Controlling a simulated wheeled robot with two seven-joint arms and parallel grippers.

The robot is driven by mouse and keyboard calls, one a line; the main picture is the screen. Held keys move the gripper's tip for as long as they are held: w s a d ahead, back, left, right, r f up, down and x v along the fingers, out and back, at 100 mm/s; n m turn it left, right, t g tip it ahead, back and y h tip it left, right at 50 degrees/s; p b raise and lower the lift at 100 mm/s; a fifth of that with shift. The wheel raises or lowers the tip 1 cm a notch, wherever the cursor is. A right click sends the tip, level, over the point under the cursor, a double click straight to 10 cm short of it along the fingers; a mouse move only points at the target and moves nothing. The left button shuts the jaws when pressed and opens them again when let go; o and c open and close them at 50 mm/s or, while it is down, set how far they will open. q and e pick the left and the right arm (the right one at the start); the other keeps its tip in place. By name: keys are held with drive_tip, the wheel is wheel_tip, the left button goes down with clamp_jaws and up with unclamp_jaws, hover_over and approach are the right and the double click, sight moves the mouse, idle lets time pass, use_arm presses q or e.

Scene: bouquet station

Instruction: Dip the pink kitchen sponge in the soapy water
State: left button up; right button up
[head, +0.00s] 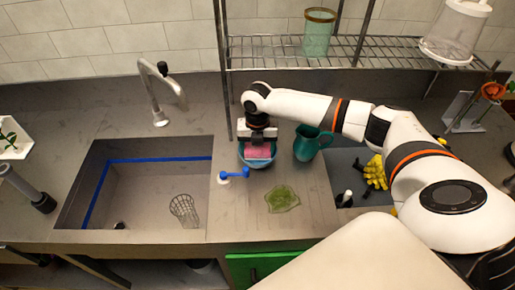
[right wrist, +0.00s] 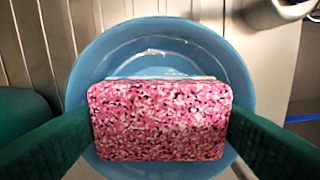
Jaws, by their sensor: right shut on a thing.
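The pink speckled sponge (right wrist: 158,125) is held between the two dark green fingers of my right gripper (right wrist: 160,135) in the right wrist view. It is over the blue bowl (right wrist: 88,70), within its rim, covering the lower half of the opening. Water with a pale line at its edge shows beyond the sponge. Whether the sponge touches the water is unclear. In the head view my right gripper (head: 258,136) points down over the bowl (head: 259,164), with the sponge (head: 257,151) at the opening. My left gripper is not in view.
A teal pitcher (head: 306,145) stands close right of the bowl. A green leafy mat (head: 282,198) lies in front. Yellow gloves (head: 375,172) lie right; a wire shelf (head: 300,52) is behind.

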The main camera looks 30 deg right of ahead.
drive_tip(key=shift+r+p, duration=2.9)
drive_tip(key=shift+r, duration=0.35)
drive_tip(key=shift+r, duration=0.1)
wheel_tip(320, 180, up, 4)
drive_tip(key=p, duration=0.4)
drive_tip(key=shift+w, duration=0.1)
